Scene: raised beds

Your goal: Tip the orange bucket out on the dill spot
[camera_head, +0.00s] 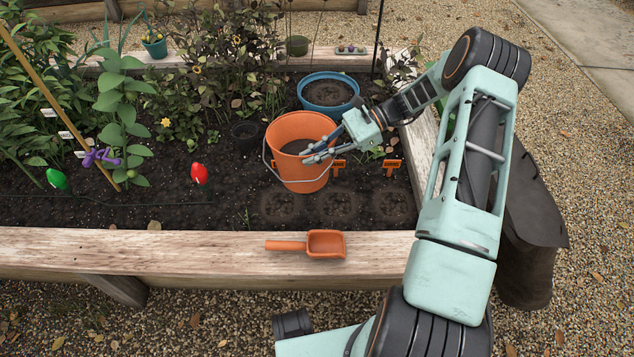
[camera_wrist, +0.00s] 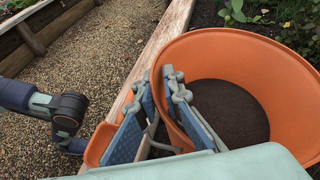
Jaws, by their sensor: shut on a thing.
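The orange bucket (camera_head: 300,172) is roughly upright over the soil bed, with dark soil inside, which also shows in the wrist view (camera_wrist: 270,85). My gripper (camera_head: 320,152) is shut on the bucket's right rim; in the wrist view its fingers (camera_wrist: 162,95) straddle the wall. I cannot tell if the bucket's base touches the soil. Several round soil spots show in front of it: left (camera_head: 281,204), middle (camera_head: 338,205) and right (camera_head: 396,203). Orange labels stand behind the middle (camera_head: 338,167) and right (camera_head: 391,167) spots. Their words are too small to read, so I cannot tell which is dill.
An orange scoop (camera_head: 322,243) lies on the bed's front wooden edge (camera_head: 190,253). Plants and a red ornament (camera_head: 199,173) are at left. Bare soil lies front left.

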